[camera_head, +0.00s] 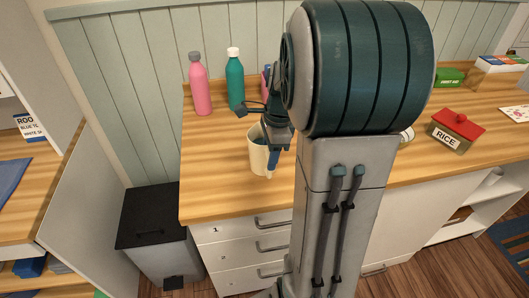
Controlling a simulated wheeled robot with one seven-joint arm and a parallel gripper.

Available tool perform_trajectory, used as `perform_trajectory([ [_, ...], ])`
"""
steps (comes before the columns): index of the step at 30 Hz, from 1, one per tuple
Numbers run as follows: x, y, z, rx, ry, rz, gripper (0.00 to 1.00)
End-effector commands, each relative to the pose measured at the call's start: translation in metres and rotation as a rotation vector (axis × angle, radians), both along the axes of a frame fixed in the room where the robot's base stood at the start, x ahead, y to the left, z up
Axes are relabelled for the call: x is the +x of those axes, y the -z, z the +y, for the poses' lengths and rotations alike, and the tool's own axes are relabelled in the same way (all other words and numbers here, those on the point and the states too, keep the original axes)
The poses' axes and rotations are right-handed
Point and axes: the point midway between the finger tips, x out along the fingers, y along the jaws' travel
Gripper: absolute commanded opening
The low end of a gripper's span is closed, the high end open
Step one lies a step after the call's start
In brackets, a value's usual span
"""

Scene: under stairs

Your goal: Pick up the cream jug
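The cream jug (257,160) stands upright on the wooden counter, close to its front edge. My gripper (271,152) points down at the jug's right side. One blue finger shows against the jug's right part and overlaps it in the picture. The other finger is hard to make out. I cannot tell whether the fingers touch the jug or how far apart they are. My arm covers the area right of the jug.
A pink bottle (199,84) and a teal bottle (235,80) stand behind the jug on the counter (215,180). A red-lidded rice box (454,132) is at the right. A dark-lidded bin (152,216) stands left of the drawers.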

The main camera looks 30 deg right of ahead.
Motion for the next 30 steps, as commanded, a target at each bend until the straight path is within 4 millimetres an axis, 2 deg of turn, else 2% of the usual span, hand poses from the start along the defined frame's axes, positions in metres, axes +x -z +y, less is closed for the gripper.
perform_trajectory([
  [17, 0.001, -0.008, 0.000, -0.001, -0.001, -0.003, 0.00],
  [29, 0.001, -0.044, 0.000, -0.002, -0.001, -0.006, 0.00],
  [30, 0.001, -0.045, -0.006, -0.001, 0.002, -0.005, 0.00],
])
